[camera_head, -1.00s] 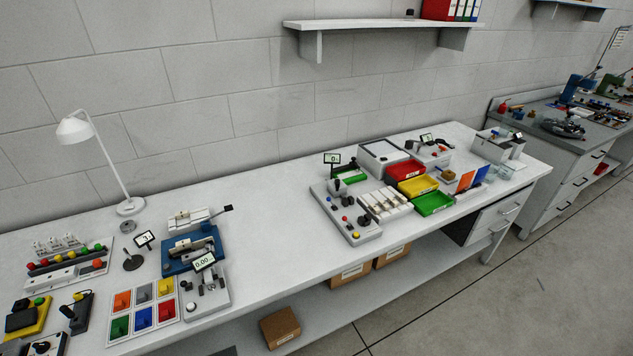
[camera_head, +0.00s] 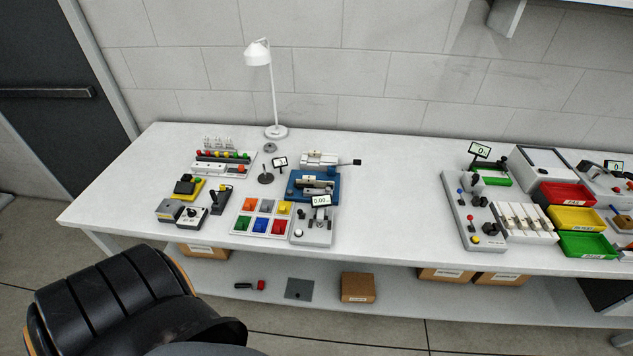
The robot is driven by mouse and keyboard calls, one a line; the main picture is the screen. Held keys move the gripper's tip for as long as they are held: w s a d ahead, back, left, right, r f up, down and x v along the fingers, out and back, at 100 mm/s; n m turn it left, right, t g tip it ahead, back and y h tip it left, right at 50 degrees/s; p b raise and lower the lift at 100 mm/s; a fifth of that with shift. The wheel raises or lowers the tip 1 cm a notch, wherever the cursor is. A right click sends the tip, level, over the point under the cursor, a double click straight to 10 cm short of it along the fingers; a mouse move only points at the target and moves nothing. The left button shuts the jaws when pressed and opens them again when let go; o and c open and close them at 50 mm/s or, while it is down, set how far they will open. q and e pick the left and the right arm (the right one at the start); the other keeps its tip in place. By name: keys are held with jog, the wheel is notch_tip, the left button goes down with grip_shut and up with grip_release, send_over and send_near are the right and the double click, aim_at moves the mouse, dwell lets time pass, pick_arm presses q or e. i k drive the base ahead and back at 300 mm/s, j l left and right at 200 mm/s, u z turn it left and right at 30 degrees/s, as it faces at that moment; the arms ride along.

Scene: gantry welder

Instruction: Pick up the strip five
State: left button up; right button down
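A white rack (camera_head: 525,222) with several pale strips side by side stands on the right part of the long white table. I cannot tell which of them is strip five, as the labels are too small to read. Neither of my grippers can be made out in this view.
Left of the rack is a grey panel with knobs (camera_head: 474,217); right of it are red (camera_head: 564,195), yellow (camera_head: 577,219) and green (camera_head: 587,244) bins. A lamp (camera_head: 273,130) and a colour-block tray (camera_head: 261,217) stand left. The table's middle is clear. A large black ridged shape fills the lower left.

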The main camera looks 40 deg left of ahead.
aim_at(307, 179)
jog(key=i+u, duration=0.2)
jog(key=u, duration=0.15)
jog(key=i+u, duration=0.15)
jog(key=u, duration=0.25)
jog(key=i+l+u, duration=0.2)
jog(key=u, duration=0.15)
